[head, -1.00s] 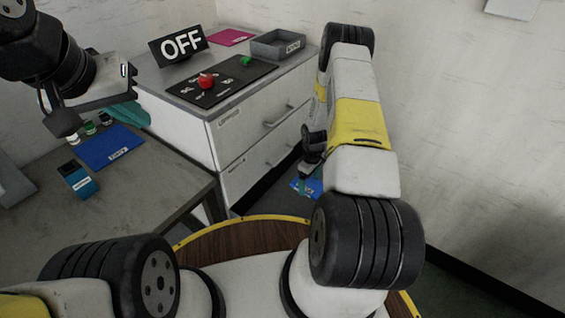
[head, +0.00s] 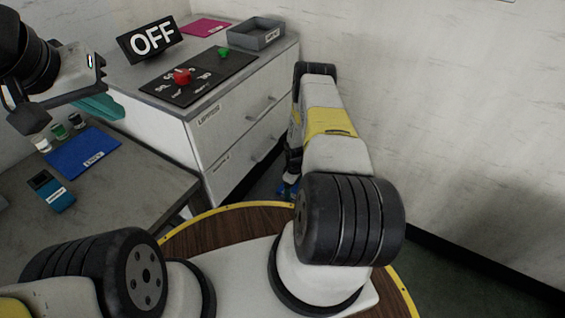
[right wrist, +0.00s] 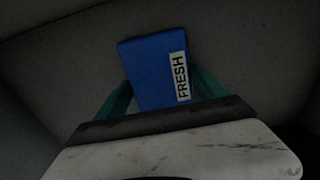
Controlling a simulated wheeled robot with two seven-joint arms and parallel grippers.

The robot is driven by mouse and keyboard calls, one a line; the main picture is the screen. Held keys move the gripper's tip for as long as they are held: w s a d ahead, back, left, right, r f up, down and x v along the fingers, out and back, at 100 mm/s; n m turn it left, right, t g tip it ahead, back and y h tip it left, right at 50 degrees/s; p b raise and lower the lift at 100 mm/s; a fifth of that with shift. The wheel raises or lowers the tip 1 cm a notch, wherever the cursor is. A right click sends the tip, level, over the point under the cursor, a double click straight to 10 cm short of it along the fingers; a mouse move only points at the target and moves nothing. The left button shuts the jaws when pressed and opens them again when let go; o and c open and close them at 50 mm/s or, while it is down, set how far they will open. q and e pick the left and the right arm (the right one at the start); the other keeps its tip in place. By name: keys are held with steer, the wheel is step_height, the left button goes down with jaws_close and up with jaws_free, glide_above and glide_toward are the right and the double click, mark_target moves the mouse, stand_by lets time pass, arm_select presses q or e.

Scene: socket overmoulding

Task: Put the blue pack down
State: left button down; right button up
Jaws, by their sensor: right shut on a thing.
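The blue pack (right wrist: 155,68), with a white label reading FRESH, is between the teal fingers of my right gripper (right wrist: 160,88) in the right wrist view. The gripper is shut on it. In the head view only a small blue bit of the pack (head: 290,189) shows low beside the drawer cabinet, and my right arm hides most of that gripper. My left gripper (head: 98,107) is at the upper left, above the back of the grey table; its teal fingers are partly hidden, so their opening cannot be told.
The grey table (head: 130,205) holds a blue mat (head: 80,153), a blue device (head: 52,191) and small jars (head: 60,132). The white cabinet (head: 235,135) carries an OFF sign (head: 152,40), a black panel (head: 200,78) with a red knob, a grey tray (head: 256,34) and a magenta sheet (head: 205,27).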

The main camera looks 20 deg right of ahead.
steer(key=shift+f, duration=0.15)
steer(key=o, duration=1.5)
steer(key=shift+c, duration=0.2)
step_height(320, 180, up, 12)
step_height(320, 180, up, 17)
steer(key=m+t, duration=0.1)
steer(key=m, duration=0.1)
glide_above(293, 190)
steer(key=w, duration=0.4)
steer(key=s+a+r+m+t, duration=0.1)
steer(key=s+a+r, duration=0.1)
steer(key=r, duration=0.8)
steer(key=s+a+r+m+t, duration=0.1)
steer(key=s+a+r, duration=0.1)
steer(key=r, duration=0.8)
steer(key=s+a+r+m+t+y, duration=0.1)
steer(key=s+a+r, duration=0.3)
steer(key=s+r, duration=0.5)
steer(key=s+a+r+m+t+y, duration=0.1)
steer(key=s+a+r, duration=0.4)
steer(key=s+r, duration=0.5)
steer(key=s+m+t, duration=0.1)
steer(key=s, duration=0.4)
steer(key=shift+s+r+m, duration=0.15)
steer(key=shift+m, duration=0.25)
